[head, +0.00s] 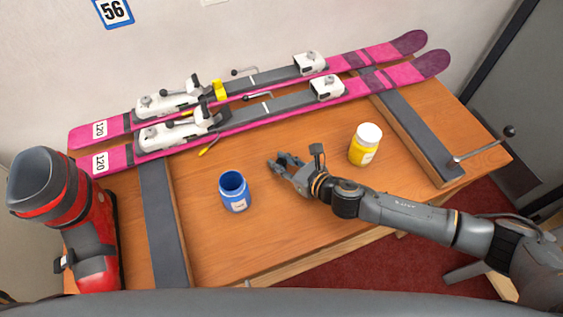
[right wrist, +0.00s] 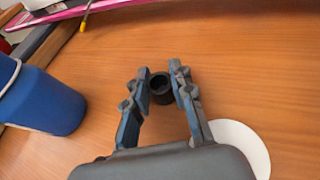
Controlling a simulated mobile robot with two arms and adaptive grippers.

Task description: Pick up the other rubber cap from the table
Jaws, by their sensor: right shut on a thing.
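A small black rubber cap (right wrist: 162,88) shows in the right wrist view, between the fingertips of my right gripper (right wrist: 160,77). The fingers are shut on it from both sides. In the head view my right gripper (head: 275,162) is low over the middle of the wooden table (head: 290,215), between the blue cup and the yellow jar; the cap cannot be made out there. Whether the cap still touches the table is not clear. My left gripper is not in view.
An open blue cup (head: 234,190) stands left of the gripper, a yellow jar (head: 364,150) with a white lid right of it. Two pink skis (head: 385,88) lie along the back. A red and black boot (head: 85,215) stands at the left. The front middle is clear.

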